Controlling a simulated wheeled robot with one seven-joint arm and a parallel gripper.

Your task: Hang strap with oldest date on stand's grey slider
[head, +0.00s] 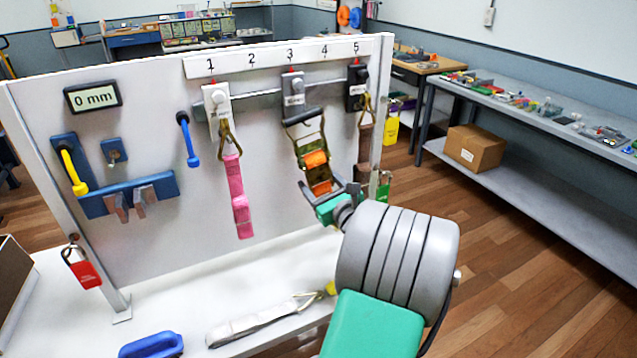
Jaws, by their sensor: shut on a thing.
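The stand is a white upright panel (150,235) with a rail numbered 1 to 5. The grey slider (293,88) sits under number 3, a white slider (217,98) under 1 and a black slider (357,78) under 5. My gripper (336,200) is shut on the orange strap (318,170), low on it. Its dark handle-like top end (303,117) is at the grey slider's lower end; I cannot tell whether it is hooked on. A pink strap (238,190) hangs below the white slider, a brown strap (364,145) below the black one. Dates are unreadable.
A pale grey strap (262,318) and a blue handle (151,345) lie on the white tabletop. A 0 mm display (92,95), blue fittings (128,195) and a red padlock (83,268) are on the stand's left. Padlocks also hang at its right edge.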

